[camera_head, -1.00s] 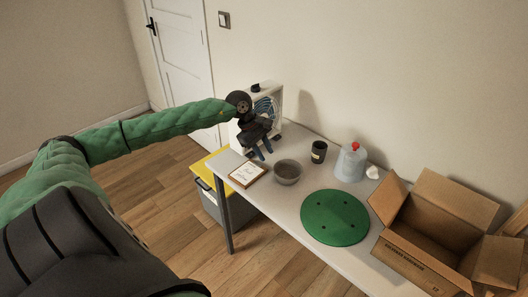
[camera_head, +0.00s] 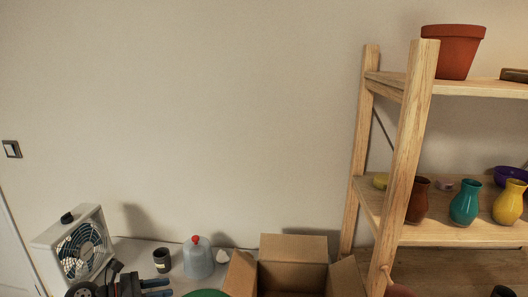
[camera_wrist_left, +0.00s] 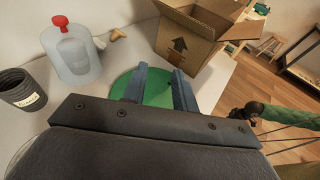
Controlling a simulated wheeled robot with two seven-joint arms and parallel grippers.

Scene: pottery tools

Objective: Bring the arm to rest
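My left gripper (camera_head: 158,289) shows at the bottom left edge of the head view, with its blue fingers pointing right. In the left wrist view the left gripper (camera_wrist_left: 160,82) has its two fingers apart with nothing between them. It is over the table, and the green disc (camera_wrist_left: 158,92) shows behind the fingers.
A fan (camera_head: 80,249), a dark cup (camera_head: 162,260), a grey jug with a red top (camera_head: 197,258) and an open cardboard box (camera_head: 293,276) stand along the wall. A wooden shelf (camera_head: 408,150) with pots and vases stands at right.

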